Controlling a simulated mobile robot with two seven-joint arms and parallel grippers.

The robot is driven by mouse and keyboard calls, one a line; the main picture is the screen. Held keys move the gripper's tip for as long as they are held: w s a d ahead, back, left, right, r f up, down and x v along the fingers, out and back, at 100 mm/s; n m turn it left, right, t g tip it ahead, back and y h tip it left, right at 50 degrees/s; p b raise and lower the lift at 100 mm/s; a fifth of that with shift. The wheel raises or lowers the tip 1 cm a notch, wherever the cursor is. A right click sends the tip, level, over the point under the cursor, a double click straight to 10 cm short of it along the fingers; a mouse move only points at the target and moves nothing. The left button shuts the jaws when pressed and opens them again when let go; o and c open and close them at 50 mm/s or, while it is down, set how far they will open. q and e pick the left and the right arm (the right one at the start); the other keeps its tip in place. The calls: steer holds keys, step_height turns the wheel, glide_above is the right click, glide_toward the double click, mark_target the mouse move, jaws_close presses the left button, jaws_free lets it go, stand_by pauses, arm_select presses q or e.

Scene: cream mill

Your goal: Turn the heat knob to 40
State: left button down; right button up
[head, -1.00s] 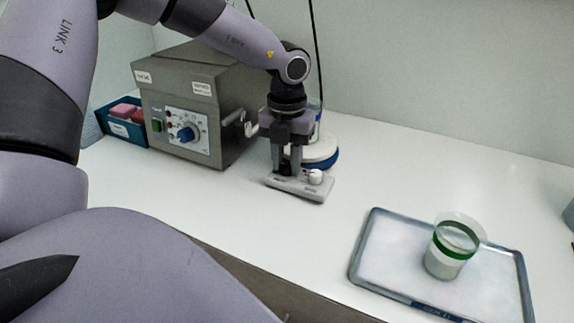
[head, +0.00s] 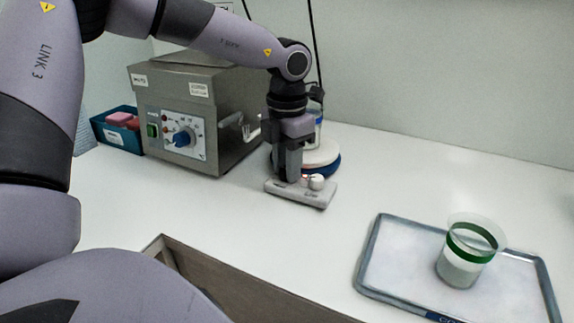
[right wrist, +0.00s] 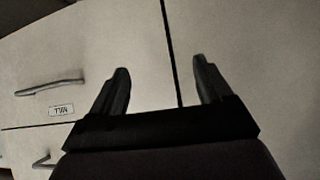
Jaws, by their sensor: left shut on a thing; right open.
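A low pale control box (head: 318,197) sits on the bench, with a white knob (head: 316,181) on the right of its top. My left gripper (head: 291,179) points down on the box, left of the white knob. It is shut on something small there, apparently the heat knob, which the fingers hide. A small red light shows beside the fingers. I cannot read any setting. A round white plate (head: 322,152) with a blue rim stands just behind the box. My right gripper (right wrist: 162,85) is open and empty in the right wrist view, in front of pale drawer fronts.
A blue bin (head: 118,138) holds pink items. A tray (head: 400,290) at right carries a green-banded cup (head: 463,262). The bench between is clear.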

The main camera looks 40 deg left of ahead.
stand_by(0.3)
arm_select(q)
steer(key=c, duration=0.9)
jaws_free()
steer(key=shift+o, duration=0.2)
steer(key=shift+r, duration=0.1)
steer(key=shift+r, duration=3.5)
